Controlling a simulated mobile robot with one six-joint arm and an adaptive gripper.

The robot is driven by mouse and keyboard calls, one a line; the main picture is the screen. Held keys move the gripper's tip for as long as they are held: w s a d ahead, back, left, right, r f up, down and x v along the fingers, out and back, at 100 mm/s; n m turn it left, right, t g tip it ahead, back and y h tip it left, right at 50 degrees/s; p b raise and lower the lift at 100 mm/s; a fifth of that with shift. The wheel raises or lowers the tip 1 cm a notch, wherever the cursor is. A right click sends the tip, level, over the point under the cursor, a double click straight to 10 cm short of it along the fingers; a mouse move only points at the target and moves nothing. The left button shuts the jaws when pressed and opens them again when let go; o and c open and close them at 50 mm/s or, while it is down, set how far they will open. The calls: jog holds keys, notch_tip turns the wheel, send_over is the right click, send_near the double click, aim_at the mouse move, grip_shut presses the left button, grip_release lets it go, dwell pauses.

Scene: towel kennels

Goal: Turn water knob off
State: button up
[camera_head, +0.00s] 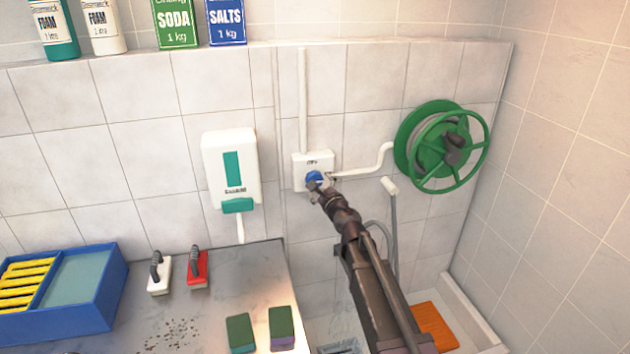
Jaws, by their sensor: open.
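The water knob (314,177) is blue and sits on a white wall box (299,160) with a small dark label above the knob. The knob is partly hidden by my gripper (319,188), which is right in front of it, at its lower side. My gripper is open, with its fingers close around or against the knob; I cannot tell whether they touch it. A white pipe (374,168) runs from the box to a green hose reel (450,148). Thin streaks that look like water show below, left of my arm.
A white dispenser (231,165) hangs left of the box. A grey counter (215,312) holds a blue tray (97,318), a white brush (160,276), a red brush (198,270) and two sponges. A hose with a nozzle (390,186) hangs under the reel. A tiled wall closes the right side.

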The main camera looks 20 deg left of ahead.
aim_at(315, 180)
jog(key=shift+x, duration=1.95)
jog(key=shift+c, duration=0.2)
jog(key=c, duration=1)
